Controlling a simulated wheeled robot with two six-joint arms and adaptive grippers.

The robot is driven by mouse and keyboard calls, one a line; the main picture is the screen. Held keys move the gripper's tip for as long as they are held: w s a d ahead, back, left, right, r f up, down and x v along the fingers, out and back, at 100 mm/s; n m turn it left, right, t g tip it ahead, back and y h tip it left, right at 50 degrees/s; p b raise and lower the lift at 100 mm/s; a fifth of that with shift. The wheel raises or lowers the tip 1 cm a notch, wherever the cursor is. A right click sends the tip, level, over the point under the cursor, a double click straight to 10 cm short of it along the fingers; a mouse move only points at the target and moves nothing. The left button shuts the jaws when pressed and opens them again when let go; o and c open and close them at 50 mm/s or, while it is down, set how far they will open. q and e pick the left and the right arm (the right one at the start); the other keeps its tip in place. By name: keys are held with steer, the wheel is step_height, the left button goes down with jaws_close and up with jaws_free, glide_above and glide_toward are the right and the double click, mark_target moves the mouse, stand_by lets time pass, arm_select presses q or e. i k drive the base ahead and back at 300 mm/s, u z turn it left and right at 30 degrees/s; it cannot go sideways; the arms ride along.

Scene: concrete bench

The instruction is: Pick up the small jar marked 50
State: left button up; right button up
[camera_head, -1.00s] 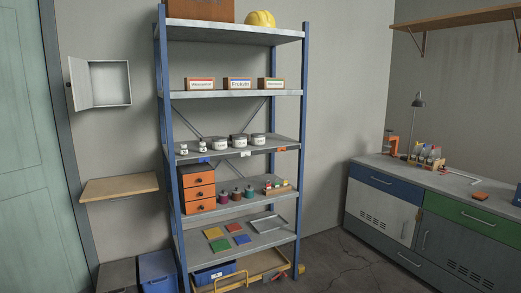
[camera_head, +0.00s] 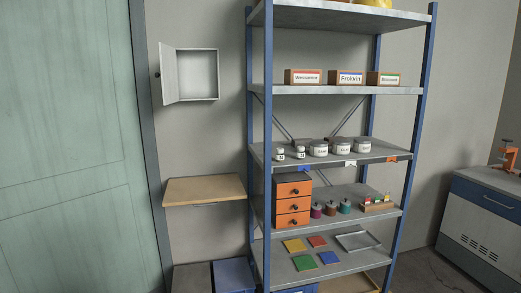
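Two small white jars with dark-marked labels stand at the left end of the middle shelf (camera_head: 375,155): the leftmost jar (camera_head: 280,154) and the jar beside it (camera_head: 301,153). The marks on both are too small to read for certain, so I cannot tell which is marked 50. To their right on the same shelf stand three larger white jars (camera_head: 320,150), (camera_head: 343,148), (camera_head: 362,147). Neither of my grippers shows in the view.
Below are an orange drawer unit (camera_head: 292,203), several small pots (camera_head: 331,209) and coloured tiles (camera_head: 304,262). Blue uprights (camera_head: 267,120) frame the shelving. A wooden wall shelf (camera_head: 204,190) and an open wall cabinet (camera_head: 197,75) are at left; a workbench (camera_head: 485,215) is at right.

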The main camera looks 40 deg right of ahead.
mark_target(279, 157)
steer(key=i, duration=2.05)
steer(key=z, duration=3.15)
steer(key=i, duration=1)
steer(key=u, duration=1.55)
